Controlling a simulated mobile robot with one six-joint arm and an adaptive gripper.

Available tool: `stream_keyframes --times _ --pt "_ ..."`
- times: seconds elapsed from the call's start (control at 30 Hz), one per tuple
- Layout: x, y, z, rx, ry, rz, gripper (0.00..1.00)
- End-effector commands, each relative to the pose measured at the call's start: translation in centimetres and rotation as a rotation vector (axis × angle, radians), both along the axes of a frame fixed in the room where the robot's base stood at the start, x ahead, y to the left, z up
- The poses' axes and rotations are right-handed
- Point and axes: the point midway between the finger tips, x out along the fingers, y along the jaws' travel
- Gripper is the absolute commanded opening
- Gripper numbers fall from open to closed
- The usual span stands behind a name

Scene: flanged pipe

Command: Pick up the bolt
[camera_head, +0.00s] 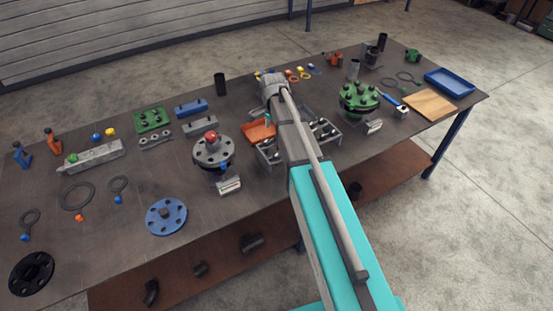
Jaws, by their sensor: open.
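Several dark bolts (323,127) lie in a grey divided tray (338,139) at the middle of the table. My arm crosses over this tray and hides its centre. Other dark bolts stand in a green block (153,119), on a green flanged pipe (359,98) and on a grey flanged pipe (213,150). I cannot tell which bolt is meant. My gripper (267,119) is open, below the end of my arm, near an orange tray. Its fingertips are too small and too covered to make out, and I see no bolt held.
The orange tray (258,133) adjoins the grey tray. A blue flange (166,217) and a black flange (32,273) lie front left. A wooden board (430,105) and a blue tray (449,82) are at right. A black cylinder (220,84) stands upright behind. A lower shelf holds pipe fittings.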

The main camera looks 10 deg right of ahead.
Motion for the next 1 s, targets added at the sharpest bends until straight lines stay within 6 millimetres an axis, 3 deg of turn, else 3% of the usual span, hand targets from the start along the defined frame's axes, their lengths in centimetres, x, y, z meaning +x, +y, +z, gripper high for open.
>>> stream_keyframes --times 0.2,0.67,1.0 --pt "-0.4 -0.8 -0.1 0.000 0.000 -0.125 0.80" --pt "-0.4 -0.9 -0.3 0.000 0.000 -0.134 0.80" --pt "-0.3 -0.9 -2.4 0.000 0.000 -0.133 0.80"
